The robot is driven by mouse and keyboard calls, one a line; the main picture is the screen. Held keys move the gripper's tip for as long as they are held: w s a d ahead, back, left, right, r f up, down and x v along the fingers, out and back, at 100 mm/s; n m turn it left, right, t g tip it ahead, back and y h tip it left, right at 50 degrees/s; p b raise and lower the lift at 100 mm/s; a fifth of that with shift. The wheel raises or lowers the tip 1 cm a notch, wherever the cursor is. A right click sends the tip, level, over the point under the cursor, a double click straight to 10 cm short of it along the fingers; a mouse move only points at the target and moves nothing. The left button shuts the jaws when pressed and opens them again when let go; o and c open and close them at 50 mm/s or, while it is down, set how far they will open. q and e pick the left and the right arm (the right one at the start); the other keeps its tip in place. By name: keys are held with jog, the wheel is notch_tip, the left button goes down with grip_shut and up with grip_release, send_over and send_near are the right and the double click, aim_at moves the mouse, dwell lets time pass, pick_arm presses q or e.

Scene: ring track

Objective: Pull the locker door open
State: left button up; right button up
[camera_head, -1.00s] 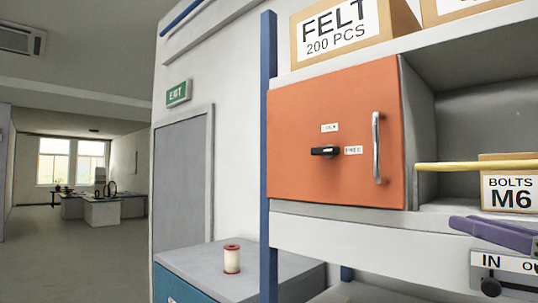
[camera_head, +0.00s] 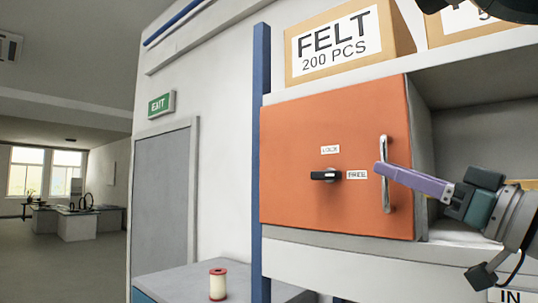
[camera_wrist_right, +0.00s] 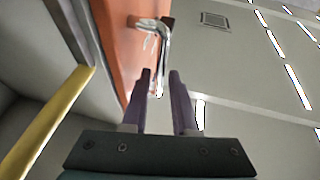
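The orange locker door (camera_head: 290,205) looks closed in its grey shelf unit. A vertical metal handle (camera_head: 386,201) is near the door's right edge. A black knob (camera_head: 325,175) on the door lies horizontal, in line with the FREE label to its right; the LOCK label is above it. My right gripper (camera_head: 379,168) reaches in from the right with its purple fingers at the handle. In the right wrist view its fingers (camera_wrist_right: 161,80) are apart, with the handle (camera_wrist_right: 162,52) lined up between them. Contact is not clear. My left gripper is out of view.
A FELT box (camera_head: 345,45) stands on the shelf above the door. A yellow rail (camera_wrist_right: 48,120) is beside the door in the right wrist view. A blue post (camera_head: 258,200) stands left of the door. A spool (camera_head: 217,284) sits on a low grey cabinet.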

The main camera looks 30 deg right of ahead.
jog(key=shift+p+x, duration=0.45)
jog(key=shift+x, duration=0.75)
grip_shut()
dwell(0.6)
